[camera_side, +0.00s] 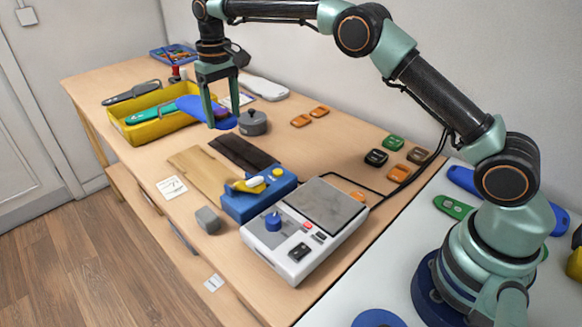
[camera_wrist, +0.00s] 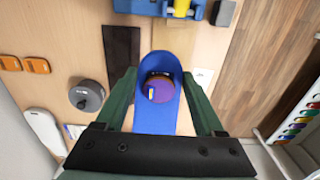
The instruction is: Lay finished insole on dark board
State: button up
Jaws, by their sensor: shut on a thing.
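The blue insole (camera_side: 193,106) has a purple heel patch; it also shows in the wrist view (camera_wrist: 158,62). My gripper (camera_side: 222,118) is shut on it, one finger on each side in the wrist view (camera_wrist: 163,98). The insole is held above the table, near the right end of the yellow bin, its heel end pointing toward the boards. The dark board (camera_side: 244,153) lies bare and flat on the table, right of and below the gripper in the side view; it also shows in the wrist view (camera_wrist: 122,60), left of the insole.
A light wooden board (camera_side: 200,170) lies beside the dark one. A grey lidded pot (camera_side: 252,123) stands close to the gripper. A blue press with yellow lever (camera_side: 257,195) and a white machine (camera_side: 303,232) stand nearer. The yellow bin (camera_side: 145,133) holds a green insole.

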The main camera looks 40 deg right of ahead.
send_near(261, 163)
jog(key=shift+w+d, duration=0.1)
jog(key=shift+f, duration=2.95)
jog(key=shift+f, duration=0.4)
jog(key=o, duration=1.4)
jog(key=shift+c, duration=0.2)
notch_tip(261, 163, up, 8)
jog(key=shift+r, duration=0.1)
